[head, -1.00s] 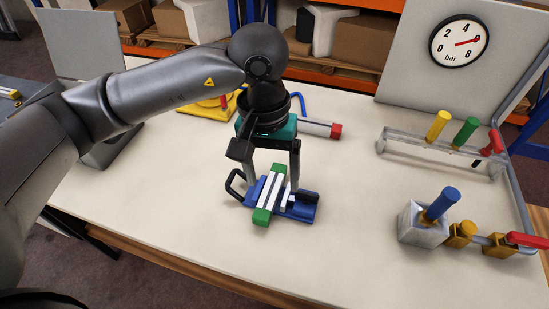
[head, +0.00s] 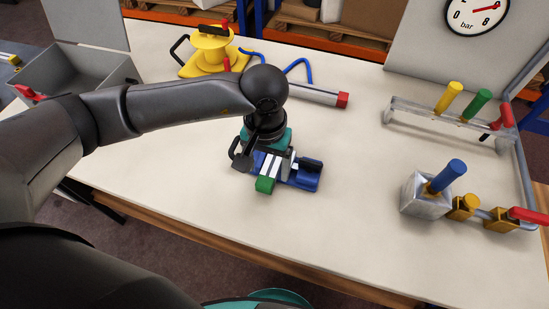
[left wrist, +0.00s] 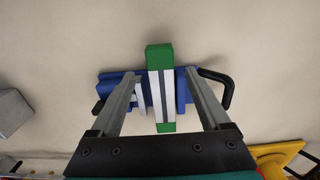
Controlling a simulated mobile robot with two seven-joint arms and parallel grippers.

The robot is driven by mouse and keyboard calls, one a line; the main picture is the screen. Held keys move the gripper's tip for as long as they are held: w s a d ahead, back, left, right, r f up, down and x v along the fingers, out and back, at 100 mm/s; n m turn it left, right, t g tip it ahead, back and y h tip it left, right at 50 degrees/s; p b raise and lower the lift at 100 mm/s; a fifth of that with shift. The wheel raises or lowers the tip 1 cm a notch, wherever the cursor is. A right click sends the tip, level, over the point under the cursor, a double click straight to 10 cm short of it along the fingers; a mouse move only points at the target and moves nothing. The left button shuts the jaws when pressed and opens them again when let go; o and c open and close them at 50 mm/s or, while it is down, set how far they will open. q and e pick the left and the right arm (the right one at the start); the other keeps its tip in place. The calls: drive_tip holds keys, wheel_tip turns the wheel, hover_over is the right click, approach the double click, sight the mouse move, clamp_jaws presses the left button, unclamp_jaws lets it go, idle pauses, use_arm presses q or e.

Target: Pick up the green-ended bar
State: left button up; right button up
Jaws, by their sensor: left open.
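The green-ended bar (head: 265,185) lies across a blue fixture (head: 305,180) with a black handle on the table. In the left wrist view the bar (left wrist: 160,85) has a white and grey middle and a green block at each end. My left gripper (head: 270,165) is above the fixture in the head view, hiding the bar's far end. In the left wrist view my left gripper (left wrist: 160,85) is open, with one finger on each side of the bar and a gap to it on both sides. My right gripper is not in view.
A red-ended bar (head: 318,95) lies behind my left gripper. A yellow device (head: 210,52) stands at the back with a blue hose (head: 300,68). A rack with coloured handles (head: 430,115) and a metal block with a blue handle (head: 425,205) stand right. The front table is clear.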

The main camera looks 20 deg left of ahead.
sight(267, 175)
use_arm(q)
drive_tip(key=shift+f, duration=1.6)
drive_tip(key=shift+c, duration=0.2)
clamp_jaws()
drive_tip(key=shift+r, duration=0.1)
